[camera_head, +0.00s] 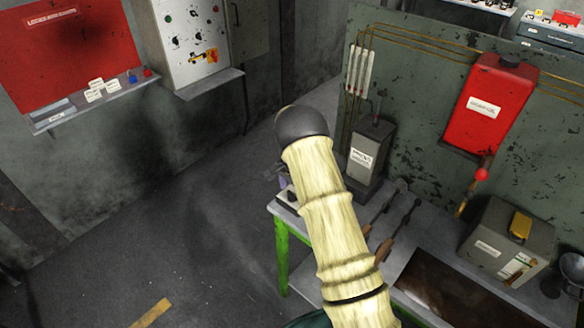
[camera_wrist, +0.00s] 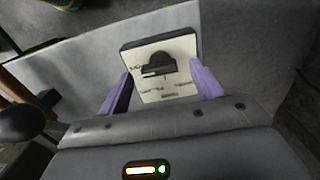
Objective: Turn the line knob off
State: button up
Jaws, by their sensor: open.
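The line knob appears to be the dark half-round knob (camera_wrist: 159,62) on a pale labelled plate (camera_wrist: 150,90) in the wrist view. A small white mark shows at its lower left; the plate's print is too small to read. My gripper (camera_wrist: 161,70) is open, with one purple finger on each side of the plate. The fingers point toward the knob, and I cannot tell whether they touch the plate. In the head view my pale arm hides most of the gripper; only a bit of purple shows at the bench's left corner.
The workbench (camera_head: 300,225) has a green leg (camera_head: 281,255). A red wall box (camera_head: 490,103) hangs behind. Floor at left is mostly clear.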

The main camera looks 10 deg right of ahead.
notch_tip(320, 180, up, 16)
jog(key=b, duration=0.3)
dwell(0.4)
jog(key=s+n+t, duration=0.2)
jog(key=s+n, duration=0.9)
jog(key=s, duration=1.8)
jog(key=shift+s+a+r+t, duration=0.3)
jog(key=shift+s+a+r, duration=0.05)
